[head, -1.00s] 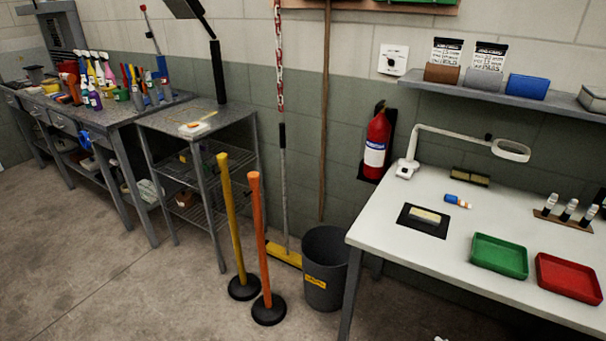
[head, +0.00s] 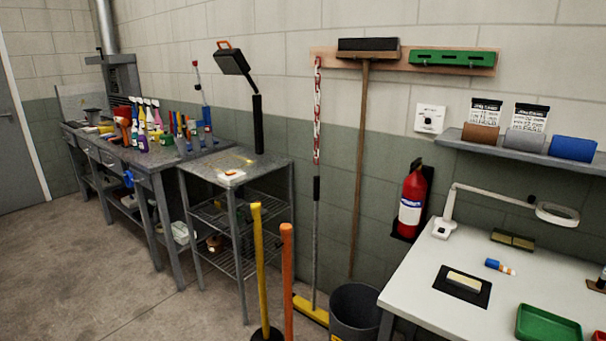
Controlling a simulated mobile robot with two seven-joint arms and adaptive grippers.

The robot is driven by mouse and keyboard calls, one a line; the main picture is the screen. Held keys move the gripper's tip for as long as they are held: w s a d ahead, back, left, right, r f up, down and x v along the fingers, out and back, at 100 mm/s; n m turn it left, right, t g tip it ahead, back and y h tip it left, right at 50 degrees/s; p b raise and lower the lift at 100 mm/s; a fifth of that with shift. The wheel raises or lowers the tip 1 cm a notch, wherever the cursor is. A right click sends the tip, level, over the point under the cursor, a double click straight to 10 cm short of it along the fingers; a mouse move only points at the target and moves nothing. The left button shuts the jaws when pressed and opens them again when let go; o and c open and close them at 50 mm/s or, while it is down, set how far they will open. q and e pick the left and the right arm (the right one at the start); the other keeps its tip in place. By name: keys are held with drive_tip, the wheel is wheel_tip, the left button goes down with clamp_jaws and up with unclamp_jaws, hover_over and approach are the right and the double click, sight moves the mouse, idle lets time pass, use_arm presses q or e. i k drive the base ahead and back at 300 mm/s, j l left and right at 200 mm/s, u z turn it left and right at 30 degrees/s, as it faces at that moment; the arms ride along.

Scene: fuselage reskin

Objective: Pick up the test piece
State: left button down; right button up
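A pale cream block (head: 464,281), which may be the test piece, lies flat on a black mat (head: 446,290) on the white table (head: 410,298) at the right. A small blue, white and orange tube (head: 499,267) lies behind it to the right. No label shows which thing is the test piece. Neither of my grippers is in view.
A magnifier lamp (head: 557,213) stands at the table's back. A green tray (head: 547,325) is cut off at the lower right. A dark bin (head: 355,312), yellow post (head: 258,265) and orange post (head: 288,280) stand left of the table. Open floor lies at left.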

sight(468, 284)
drive_tip(key=z, duration=1.5)
